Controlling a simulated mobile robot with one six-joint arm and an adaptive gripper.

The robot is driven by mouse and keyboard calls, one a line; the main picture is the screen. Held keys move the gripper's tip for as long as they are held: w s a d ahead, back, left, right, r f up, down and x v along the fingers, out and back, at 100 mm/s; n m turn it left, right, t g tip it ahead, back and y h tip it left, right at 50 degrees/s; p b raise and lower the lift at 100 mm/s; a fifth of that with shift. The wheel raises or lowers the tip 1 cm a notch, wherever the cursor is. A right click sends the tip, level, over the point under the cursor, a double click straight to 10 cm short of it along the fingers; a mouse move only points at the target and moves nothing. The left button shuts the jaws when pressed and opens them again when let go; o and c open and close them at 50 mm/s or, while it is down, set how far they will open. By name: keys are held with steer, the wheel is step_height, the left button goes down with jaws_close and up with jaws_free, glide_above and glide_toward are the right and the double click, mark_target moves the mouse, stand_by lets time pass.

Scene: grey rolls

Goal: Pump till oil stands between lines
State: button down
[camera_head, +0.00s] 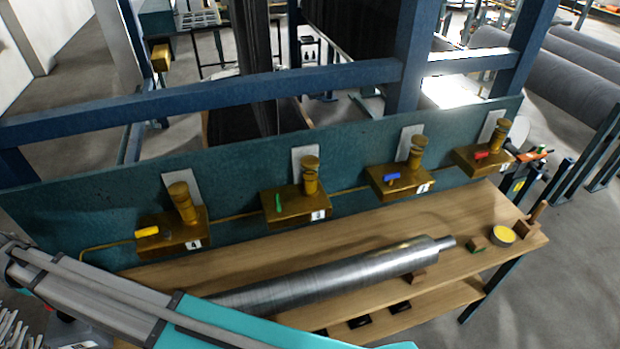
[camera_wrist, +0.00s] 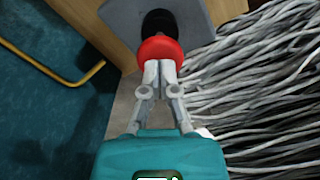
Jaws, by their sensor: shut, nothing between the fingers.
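In the wrist view my gripper (camera_wrist: 159,66) is shut and empty, its fingertips together at the near edge of a red round knob (camera_wrist: 158,50). The tips overlap the knob in the picture; I cannot tell whether they touch it. A black part (camera_wrist: 159,22) shows beyond the knob, over a grey plate (camera_wrist: 195,14). In the head view several brass oil units stand along a teal panel, with yellow (camera_head: 147,232), green (camera_head: 278,203), blue (camera_head: 392,177) and red (camera_head: 481,155) levers. No oil level or lines can be made out. My gripper is outside the head view.
A wooden bench (camera_head: 420,222) holds a steel roller (camera_head: 330,280), a yellow-topped tin (camera_head: 502,236) and small wooden blocks. A blue frame beam (camera_head: 200,97) crosses behind the panel (camera_head: 90,200). In the wrist view a bundle of grey strands (camera_wrist: 255,90) lies right of my gripper.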

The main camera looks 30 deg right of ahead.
steer(key=shift+f+b, duration=0.55)
steer(key=shift+f, duration=0.15)
steer(key=shift+f+b, duration=1.25)
steer(key=shift+b, duration=0.05)
steer(key=shift+r, duration=0.15)
steer(key=shift+r+p, duration=4.45)
steer(key=shift+p, duration=0.15)
steer(key=shift+s+f, duration=0.1)
